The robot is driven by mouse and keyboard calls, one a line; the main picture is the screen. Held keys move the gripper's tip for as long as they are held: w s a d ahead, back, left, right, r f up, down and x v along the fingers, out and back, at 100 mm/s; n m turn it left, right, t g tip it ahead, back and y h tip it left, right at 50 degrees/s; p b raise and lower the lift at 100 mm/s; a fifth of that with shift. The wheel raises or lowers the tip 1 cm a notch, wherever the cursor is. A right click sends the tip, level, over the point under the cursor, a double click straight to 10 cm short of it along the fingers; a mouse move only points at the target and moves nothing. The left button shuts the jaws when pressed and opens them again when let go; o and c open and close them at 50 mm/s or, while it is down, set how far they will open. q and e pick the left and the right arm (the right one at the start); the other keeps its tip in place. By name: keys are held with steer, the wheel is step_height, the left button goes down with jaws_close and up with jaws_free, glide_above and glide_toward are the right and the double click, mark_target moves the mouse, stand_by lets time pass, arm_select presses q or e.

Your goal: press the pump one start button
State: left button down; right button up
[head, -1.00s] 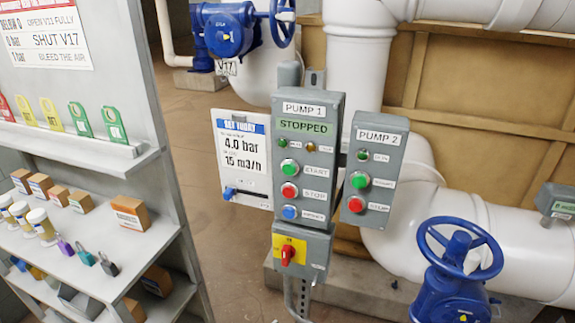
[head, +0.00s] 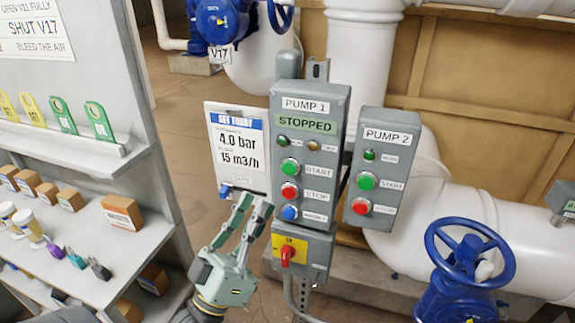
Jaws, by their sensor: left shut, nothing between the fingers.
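The grey pump one box (head: 312,145) stands on a post in the middle of the head view, labelled PUMP 1, with a display (head: 306,125) reading STOPPED. Its green start button (head: 289,166) is on the left of the panel, above the red stop button (head: 289,192) and a blue button (head: 289,213). My left gripper (head: 252,208) is left of and below these buttons, fingers pointing up, shut and empty. It appears apart from the panel, and the start button is not covered. My right gripper is not in view.
The pump two box (head: 377,175), with its own green and red buttons, stands close on the right. Below pump one is a red switch (head: 288,255) on yellow. A notice board (head: 238,150) is on the left, a shelf (head: 110,240) further left, a blue valve wheel (head: 470,250) at right.

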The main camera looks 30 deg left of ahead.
mark_target(289, 168)
arm_select(q)
steer(key=shift+s+r, duration=0.3)
steer(key=shift+r, duration=0.4)
steer(key=shift+h, duration=0.3)
steer(key=w+a+b, duration=0.1)
steer(key=w+a, duration=0.1)
steer(key=w, duration=0.6)
steer(key=shift+w, duration=0.35)
steer(key=shift+w, duration=0.1)
stand_by(0.7)
steer(key=shift+w+a, duration=0.1)
steer(key=shift+w, duration=0.2)
steer(key=shift+w+a, duration=0.15)
steer(key=shift+w, duration=0.25)
stand_by(0.6)
steer(key=shift+s, duration=0.15)
steer(key=shift+s+d, duration=0.25)
steer(key=shift+s, duration=0.45)
